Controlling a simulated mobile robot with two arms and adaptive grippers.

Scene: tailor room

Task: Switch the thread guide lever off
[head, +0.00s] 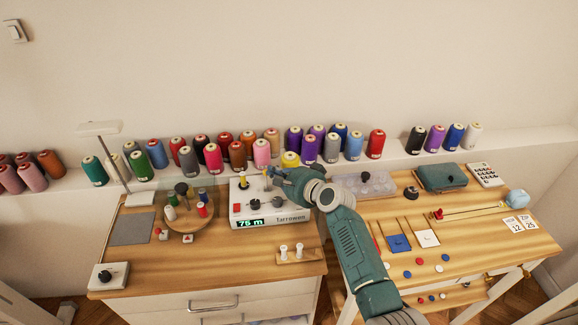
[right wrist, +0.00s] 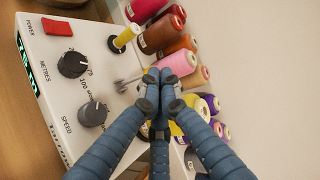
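The white winding machine (head: 255,212) stands on the left wooden table, with "75 m" on its display and a yellow spool (head: 243,181) on top. In the right wrist view its panel (right wrist: 60,85) shows a red power switch, two dark knobs and the yellow spool (right wrist: 126,37). A thin grey lever (right wrist: 127,82) rises from the panel beside the spool, its end reaching to my fingertips. My right gripper (head: 270,174) is over the machine's back right part; in the right wrist view its fingers (right wrist: 158,76) are closed together. Whether they touch the lever is unclear. My left gripper is out of view.
Several thread cones (head: 213,157) line the ledge behind the machine. A round wooden stand with small spools (head: 188,213) is left of it, and a small rack with two white spools (head: 291,250) is in front. The right table (head: 470,240) holds a teal case (head: 441,177).

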